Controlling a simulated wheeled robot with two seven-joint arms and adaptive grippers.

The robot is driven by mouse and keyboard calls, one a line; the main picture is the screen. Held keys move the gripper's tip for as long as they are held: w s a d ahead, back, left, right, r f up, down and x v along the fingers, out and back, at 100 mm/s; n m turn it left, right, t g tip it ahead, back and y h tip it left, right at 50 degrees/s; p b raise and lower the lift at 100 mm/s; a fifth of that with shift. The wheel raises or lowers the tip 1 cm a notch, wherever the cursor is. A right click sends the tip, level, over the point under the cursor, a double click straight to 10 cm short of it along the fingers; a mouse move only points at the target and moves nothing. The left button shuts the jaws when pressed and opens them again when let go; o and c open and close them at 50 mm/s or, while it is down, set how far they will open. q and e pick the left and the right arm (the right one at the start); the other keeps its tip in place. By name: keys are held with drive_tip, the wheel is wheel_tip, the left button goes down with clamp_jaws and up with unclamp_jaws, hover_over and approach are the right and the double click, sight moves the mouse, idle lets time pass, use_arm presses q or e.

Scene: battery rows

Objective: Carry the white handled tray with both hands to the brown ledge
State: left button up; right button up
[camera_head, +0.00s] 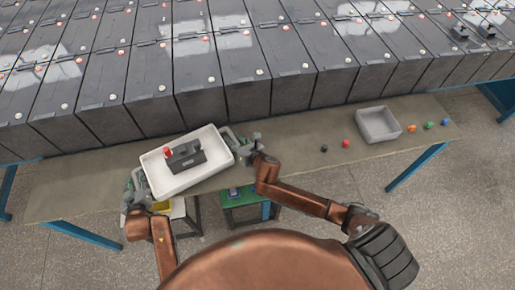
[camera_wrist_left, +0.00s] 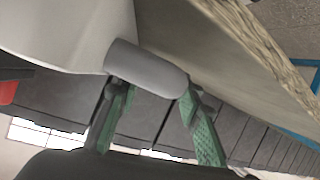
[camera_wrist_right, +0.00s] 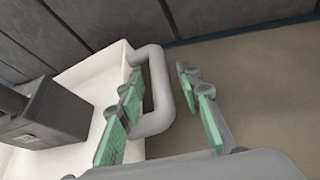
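The white handled tray (camera_head: 215,166) is at the front edge of the brown ledge (camera_head: 80,185); I cannot tell whether it rests there. A dark grey battery block (camera_head: 186,155) with a red cap stands inside the tray. My left gripper (camera_head: 135,188) is at the tray's left end, its fingers apart at the handle (camera_wrist_left: 148,68). My right gripper (camera_head: 247,143) is at the right end. In the right wrist view its fingers (camera_wrist_right: 165,105) are apart, one inside the handle loop (camera_wrist_right: 160,95) and one outside, with a gap to the outer finger.
Rows of large dark batteries (camera_head: 200,100) stand behind the ledge. A grey bin (camera_head: 378,124) and several small coloured balls, including a red one (camera_head: 346,143), sit on the right. A green-topped stool (camera_head: 240,195) stands below the front edge. The ledge between tray and balls is clear.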

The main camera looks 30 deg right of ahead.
use_arm(q)
drive_tip(key=shift+s, duration=0.1)
use_arm(e)
drive_tip(key=shift+s, duration=0.15)
use_arm(q)
drive_tip(key=v, duration=1.1)
drive_tip(key=shift+s, duration=0.35)
use_arm(e)
drive_tip(key=v, duration=1.1)
drive_tip(key=shift+s+d+r, duration=0.1)
drive_tip(key=shift+s+r, duration=0.05)
drive_tip(key=shift+s, duration=0.2)
use_arm(q)
drive_tip(key=shift+a+r, duration=0.1)
use_arm(e)
drive_tip(key=shift+r, duration=0.1)
